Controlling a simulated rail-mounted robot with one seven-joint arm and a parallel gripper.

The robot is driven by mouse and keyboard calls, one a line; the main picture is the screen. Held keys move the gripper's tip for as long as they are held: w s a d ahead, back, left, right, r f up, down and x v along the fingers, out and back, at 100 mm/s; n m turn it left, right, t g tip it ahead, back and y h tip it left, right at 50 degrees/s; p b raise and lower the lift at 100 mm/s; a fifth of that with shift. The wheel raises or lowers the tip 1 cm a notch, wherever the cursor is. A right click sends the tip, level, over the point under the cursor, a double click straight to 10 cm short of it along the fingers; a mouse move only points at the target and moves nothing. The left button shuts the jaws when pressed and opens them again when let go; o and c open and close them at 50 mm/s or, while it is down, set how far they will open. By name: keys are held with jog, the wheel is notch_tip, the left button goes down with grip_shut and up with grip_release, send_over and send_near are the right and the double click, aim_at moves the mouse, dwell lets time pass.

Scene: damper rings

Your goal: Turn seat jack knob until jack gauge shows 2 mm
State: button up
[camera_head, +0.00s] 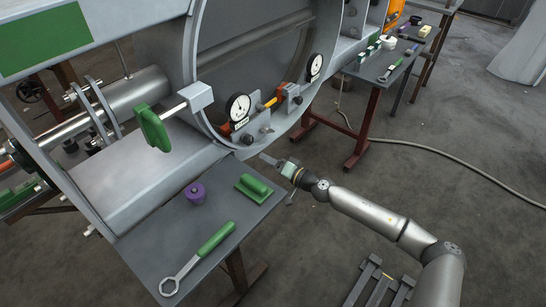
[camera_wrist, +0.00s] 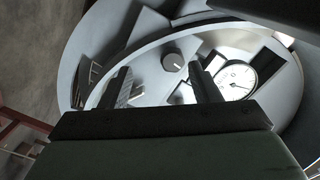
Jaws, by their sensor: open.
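A dark round knob (camera_wrist: 174,62) with a light mark on its face shows in the wrist view, between and beyond the fingertips. A white round dial gauge (camera_wrist: 238,79) is right of it, partly behind the right finger; its reading is too small to tell. In the head view, one white gauge (camera_head: 237,107) with a black knob (camera_head: 247,139) below it sits on the ring's lower rim. A second gauge (camera_head: 315,66) is farther right. I cannot tell by label which is the jack gauge. My gripper (camera_head: 268,159) is open and empty, in front of the rim and apart from the knob.
A grey table (camera_head: 150,252) at the front left holds a green-handled wrench (camera_head: 200,257), a purple knob-like piece (camera_head: 196,193) and a green-handled block (camera_head: 254,188). The large ring housing (camera_head: 205,60) curves around the gauges. Open floor lies right of my arm.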

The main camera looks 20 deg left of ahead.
notch_tip(320, 180, down, 10)
jog(key=s+a+n+g+h+b, duration=0.1)
jog(key=a+n+h+b, duration=0.15)
jog(key=n+b, duration=0.5)
jog(key=m+t+y+b, duration=0.2)
jog(key=m+y+b, duration=0.1)
jog(key=m+b, duration=2.25)
send_near(250, 140)
jog(key=m+p, duration=0.2)
jog(key=p, duration=0.1)
jog(key=shift+w+a, duration=0.15)
jog(key=shift+w, duration=0.05)
jog(key=shift+a, duration=0.1)
jog(key=shift+p+x, duration=1.8)
jog(key=shift+x, duration=2.6)
